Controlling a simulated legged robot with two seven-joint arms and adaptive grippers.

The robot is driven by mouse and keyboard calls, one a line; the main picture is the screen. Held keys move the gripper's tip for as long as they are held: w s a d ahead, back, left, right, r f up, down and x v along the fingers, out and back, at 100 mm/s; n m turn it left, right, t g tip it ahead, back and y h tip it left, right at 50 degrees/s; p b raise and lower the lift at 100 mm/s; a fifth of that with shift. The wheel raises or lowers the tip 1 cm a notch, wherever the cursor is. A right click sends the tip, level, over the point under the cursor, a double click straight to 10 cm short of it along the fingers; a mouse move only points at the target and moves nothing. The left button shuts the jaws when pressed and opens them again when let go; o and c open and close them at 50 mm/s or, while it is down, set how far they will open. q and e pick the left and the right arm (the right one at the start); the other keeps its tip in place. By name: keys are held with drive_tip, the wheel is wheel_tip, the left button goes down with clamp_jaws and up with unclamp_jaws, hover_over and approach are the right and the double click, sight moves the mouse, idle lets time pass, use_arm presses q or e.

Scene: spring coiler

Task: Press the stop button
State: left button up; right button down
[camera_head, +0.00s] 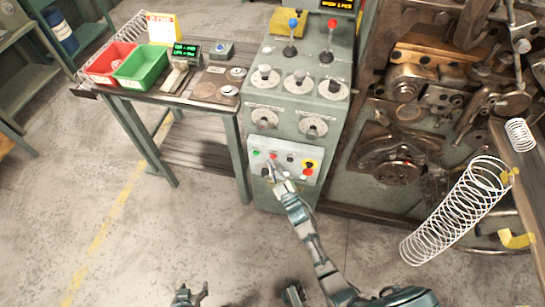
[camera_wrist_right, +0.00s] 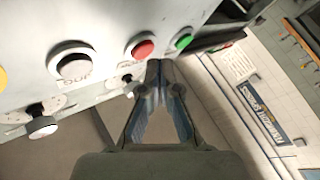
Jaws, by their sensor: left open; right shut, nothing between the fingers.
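The grey control panel (camera_head: 283,170) on the front of the green machine carries a small red button (camera_head: 273,156) beside a green button (camera_head: 256,153). The red button also shows in the right wrist view (camera_wrist_right: 143,48), with the green one (camera_wrist_right: 184,41) to its right. My right gripper (camera_head: 270,166) is shut and empty, its tips at the panel just below the red button. In the wrist view its tips (camera_wrist_right: 157,66) appear close to that button; I cannot tell whether they touch. My left gripper (camera_head: 190,293) is open and empty, low above the floor.
A red emergency knob on a yellow plate (camera_head: 309,167) sits at the panel's right. Dials and levers are above. A bench with a red bin (camera_head: 108,66) and a green bin (camera_head: 142,68) stands left. A big coil spring (camera_head: 455,212) is at right. Floor at left is clear.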

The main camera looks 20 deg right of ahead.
drive_tip(key=shift+w+d, duration=0.15)
drive_tip(key=shift+w, duration=0.05)
drive_tip(key=shift+w+d, duration=0.2)
drive_tip(key=shift+w, duration=0.15)
idle(0.6)
drive_tip(key=shift+s+a, duration=0.1)
drive_tip(key=shift+s, duration=0.05)
drive_tip(key=shift+s+a, duration=0.3)
drive_tip(key=shift+s, duration=0.25)
idle(0.3)
drive_tip(key=s+a, duration=0.1)
drive_tip(key=s+p, duration=0.1)
drive_tip(key=s, duration=0.1)
drive_tip(key=s+a+p, duration=0.1)
drive_tip(key=shift+s+a, duration=0.15)
drive_tip(key=shift+a, duration=0.15)
idle(0.7)
